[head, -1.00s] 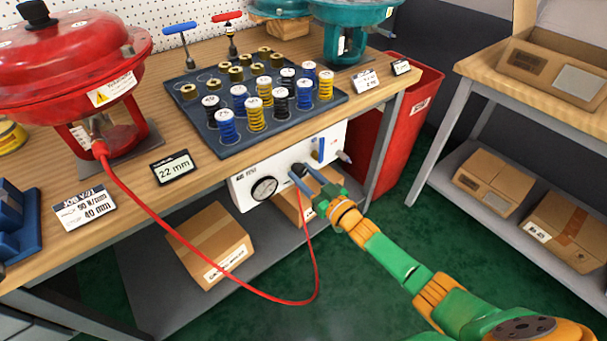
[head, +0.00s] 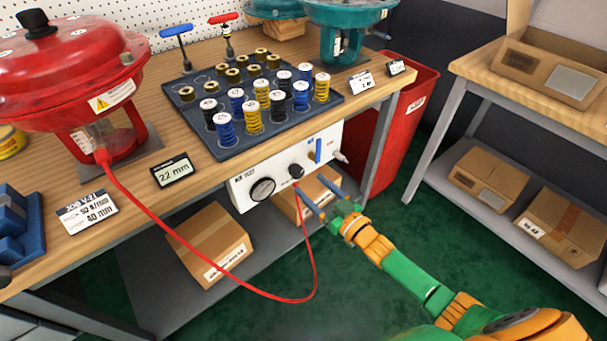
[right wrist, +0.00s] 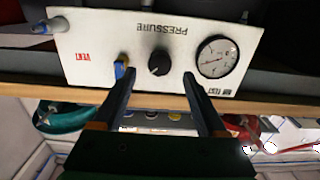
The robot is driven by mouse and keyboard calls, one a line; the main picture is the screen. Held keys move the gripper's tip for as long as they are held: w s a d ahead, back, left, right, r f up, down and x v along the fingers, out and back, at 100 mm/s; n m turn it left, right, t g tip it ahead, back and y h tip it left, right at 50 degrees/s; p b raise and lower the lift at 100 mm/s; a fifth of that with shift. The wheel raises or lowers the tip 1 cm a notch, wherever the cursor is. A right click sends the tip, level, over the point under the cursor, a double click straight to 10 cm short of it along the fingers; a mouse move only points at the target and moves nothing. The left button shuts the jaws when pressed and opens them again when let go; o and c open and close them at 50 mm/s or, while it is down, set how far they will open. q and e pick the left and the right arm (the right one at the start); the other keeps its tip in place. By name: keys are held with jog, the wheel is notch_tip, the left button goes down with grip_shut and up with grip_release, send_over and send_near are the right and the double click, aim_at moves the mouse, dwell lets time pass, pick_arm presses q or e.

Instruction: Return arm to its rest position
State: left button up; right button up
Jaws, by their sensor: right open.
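My right arm, green and orange, comes in from the lower right in the head view. Its gripper (head: 322,207) is open and empty, a little in front of and below the white pressure panel (head: 238,186). In the right wrist view the open fingers (right wrist: 158,88) point at the panel (right wrist: 100,50) with a gap between them and its black knob (right wrist: 159,62). The knob also shows in the head view (head: 296,171). The panel has a gauge (head: 263,189) and a blue lever (head: 318,150). My left gripper is not in view.
A red hose (head: 190,247) runs from the red actuator (head: 75,75) and hangs below the panel near my gripper. The workbench (head: 190,135) bears a dark tray (head: 235,150) of springs. A red bin (head: 405,130) and a shelf of boxes stand right. Green floor between is free.

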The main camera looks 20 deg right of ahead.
jog(key=shift+v, duration=0.9)
jog(key=s+d+f+m+g+h+p, duration=0.25)
jog(key=s+f+g+h+p, duration=0.4)
jog(key=s+f, duration=0.6)
jog(key=s+a+f+g+p, duration=0.1)
jog(key=s+f+g, duration=0.3)
jog(key=s, duration=0.9)
jog(key=s+f+g+p, duration=0.4)
jog(key=s+g, duration=0.1)
jog(key=s, duration=0.8)
jog(key=shift+a+n, duration=0.35)
jog(key=shift+n, duration=0.1)
jog(key=shift+w+f+g, duration=0.1)
jog(key=shift+f+g, duration=0.05)
jog(key=shift+g, duration=0.1)
